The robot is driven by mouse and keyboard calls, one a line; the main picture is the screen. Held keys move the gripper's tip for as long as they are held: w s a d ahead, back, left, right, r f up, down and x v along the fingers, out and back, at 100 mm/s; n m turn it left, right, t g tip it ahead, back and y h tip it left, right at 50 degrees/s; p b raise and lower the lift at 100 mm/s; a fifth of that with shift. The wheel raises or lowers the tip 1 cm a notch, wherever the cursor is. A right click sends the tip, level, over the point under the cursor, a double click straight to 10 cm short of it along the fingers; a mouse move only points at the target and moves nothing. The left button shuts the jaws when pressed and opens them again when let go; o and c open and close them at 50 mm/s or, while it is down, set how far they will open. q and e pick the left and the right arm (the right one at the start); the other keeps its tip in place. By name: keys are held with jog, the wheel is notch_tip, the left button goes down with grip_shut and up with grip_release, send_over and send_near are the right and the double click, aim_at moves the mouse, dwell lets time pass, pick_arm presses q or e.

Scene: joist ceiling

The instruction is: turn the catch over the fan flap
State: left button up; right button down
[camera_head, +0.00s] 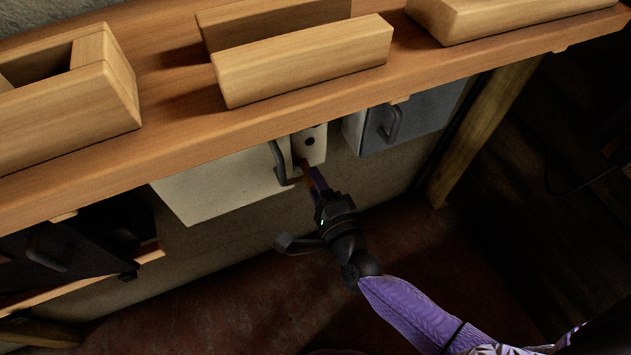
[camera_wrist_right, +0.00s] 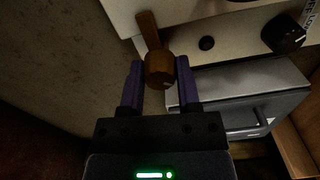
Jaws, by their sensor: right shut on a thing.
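The catch is a brown wooden turn-piece with a round end and a narrow arm (camera_wrist_right: 150,32). In the head view only a small part of the catch (camera_head: 304,166) shows at my fingertips. My right gripper (camera_head: 311,174) reaches up to it from below. In the wrist view the right gripper (camera_wrist_right: 160,68) has its purple fingers on either side of the round end, shut on it. The arm of the catch points up the picture, over a cream surface. The cream flap (camera_head: 222,187) with a dark handle lies just left of the catch. My left gripper is not in view.
A narrow cream block with a dark round spot (camera_head: 309,141) is beside the catch. A grey box with a handle (camera_head: 410,120) is to the right. A wooden bench edge (camera_head: 260,127) overhangs close above. Open floor (camera_head: 230,300) lies below.

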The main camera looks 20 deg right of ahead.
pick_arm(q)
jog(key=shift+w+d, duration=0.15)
pick_arm(e)
jog(key=shift+f, duration=0.1)
jog(key=shift+c, duration=1.6)
grip_release()
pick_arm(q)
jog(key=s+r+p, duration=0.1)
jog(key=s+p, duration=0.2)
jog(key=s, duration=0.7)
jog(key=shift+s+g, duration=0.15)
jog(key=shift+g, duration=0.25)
pick_arm(e)
jog(key=s, duration=1)
jog(key=shift+d, duration=0.15)
